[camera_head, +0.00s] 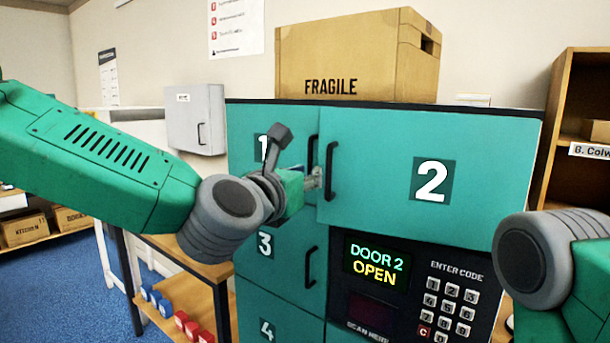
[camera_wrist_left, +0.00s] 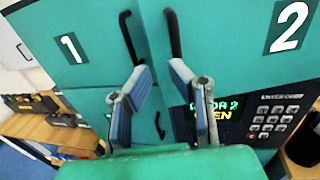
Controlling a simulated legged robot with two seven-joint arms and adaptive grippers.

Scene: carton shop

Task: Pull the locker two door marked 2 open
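The locker two door (camera_head: 385,190) is a wide teal panel with a white 2 on a dark square. Its black bar handle (camera_head: 331,171) is upright near its left edge. My left gripper (camera_head: 316,179) is just left of this handle in the head view. In the left wrist view its fingers (camera_wrist_left: 160,75) are apart with nothing between them; the door 2 handle (camera_wrist_left: 174,35) ends just above the right fingertip. Contact cannot be told. My right gripper is out of view; only part of my right arm shows.
Door 1's handle (camera_head: 312,152) is close beside my left gripper. Door 3's handle (camera_head: 309,267) is below. The keypad screen (camera_head: 376,265) reads DOOR 2 OPEN. A FRAGILE carton (camera_head: 345,60) sits on top of the locker. A wooden shelf (camera_head: 560,110) stands at the right.

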